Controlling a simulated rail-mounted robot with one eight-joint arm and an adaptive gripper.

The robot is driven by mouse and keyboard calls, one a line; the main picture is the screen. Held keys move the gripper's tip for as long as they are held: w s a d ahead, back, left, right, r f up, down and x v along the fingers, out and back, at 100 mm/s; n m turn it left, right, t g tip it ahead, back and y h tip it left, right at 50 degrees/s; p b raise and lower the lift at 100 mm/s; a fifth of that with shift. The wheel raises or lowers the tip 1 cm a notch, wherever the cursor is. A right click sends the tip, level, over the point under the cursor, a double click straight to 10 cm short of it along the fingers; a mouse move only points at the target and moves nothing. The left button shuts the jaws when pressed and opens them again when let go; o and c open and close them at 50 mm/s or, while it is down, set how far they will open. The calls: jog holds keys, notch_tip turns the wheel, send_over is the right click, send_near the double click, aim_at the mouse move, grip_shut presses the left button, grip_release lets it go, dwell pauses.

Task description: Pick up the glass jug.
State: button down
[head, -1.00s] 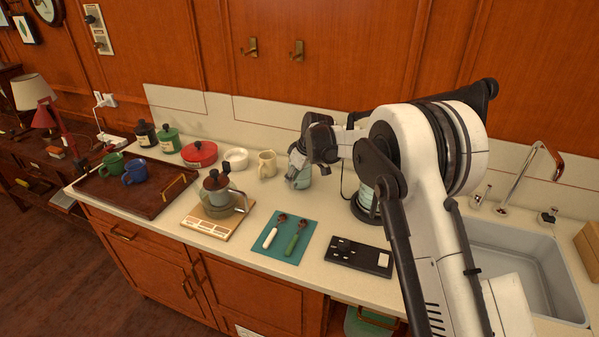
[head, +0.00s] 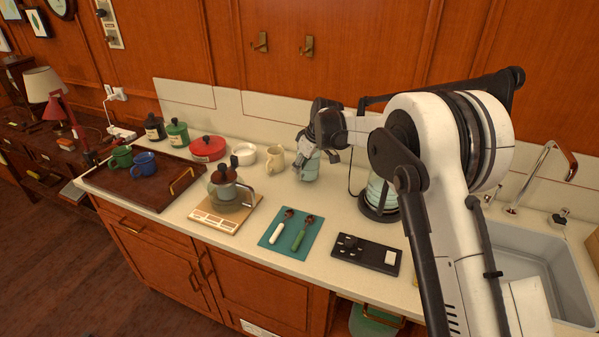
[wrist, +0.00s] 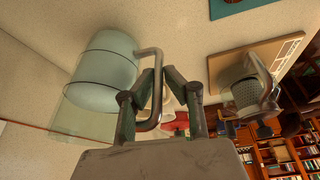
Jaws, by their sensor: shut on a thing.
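The glass jug (head: 310,167) is a pale blue-green vessel toward the back of the counter, right of the cream mug, partly hidden by my gripper (head: 308,145) in the head view. In the wrist view the jug (wrist: 105,72) fills the left side, with its bent handle (wrist: 156,92) facing my gripper (wrist: 160,80). My fingers are closed around the handle. I cannot tell whether the jug's base touches the counter.
The cream mug (head: 275,160) stands close left of the jug.

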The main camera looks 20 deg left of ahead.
jog(key=shift+r, duration=0.5)
jog(key=s+a+r+b, duration=0.1)
jog(key=s+a+r, duration=0.5)
jog(key=s, duration=0.3)
jog(key=shift+s+r+b, duration=0.4)
jog(key=shift+r, duration=0.2)
jog(key=shift+a, duration=0.1)
dwell(0.6)
